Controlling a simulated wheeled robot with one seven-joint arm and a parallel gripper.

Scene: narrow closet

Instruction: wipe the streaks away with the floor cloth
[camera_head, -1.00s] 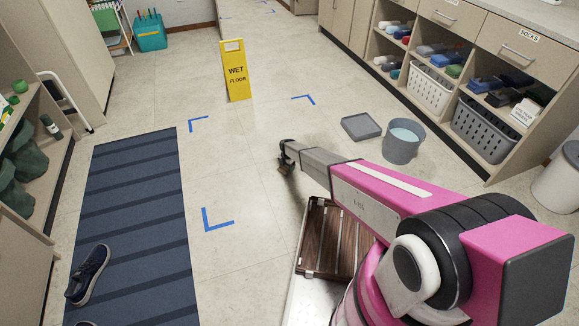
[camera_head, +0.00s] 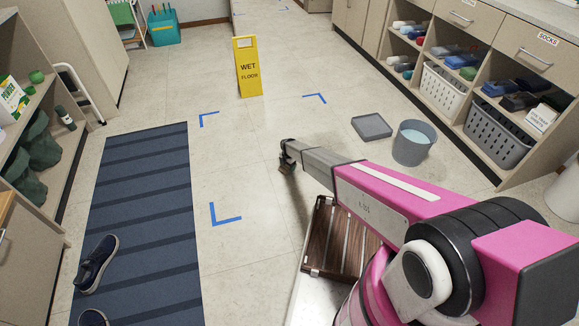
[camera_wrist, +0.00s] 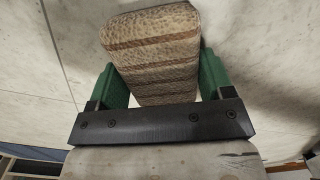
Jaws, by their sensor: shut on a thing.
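My gripper (camera_head: 286,166) reaches out over the tiled floor (camera_head: 262,215), to the right of the blue-striped mat. In the wrist view its two green fingers are shut on a tan, brown-banded pad (camera_wrist: 152,50), which looks like the floor cloth. The pad sticks out past the fingertips. In the head view it is small and mostly hidden by my gripper. I cannot tell whether it touches the floor. Blue tape corners (camera_head: 226,218) mark a patch of floor around and beyond my gripper. I cannot make out clear streaks on the tiles.
A yellow wet-floor sign (camera_head: 248,68) stands beyond the tape. A grey bucket (camera_head: 413,145) of water and a flat grey tray (camera_head: 371,127) are to the right, near shelves. A dark mat (camera_head: 145,215) with a shoe (camera_head: 96,264) lies at left.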

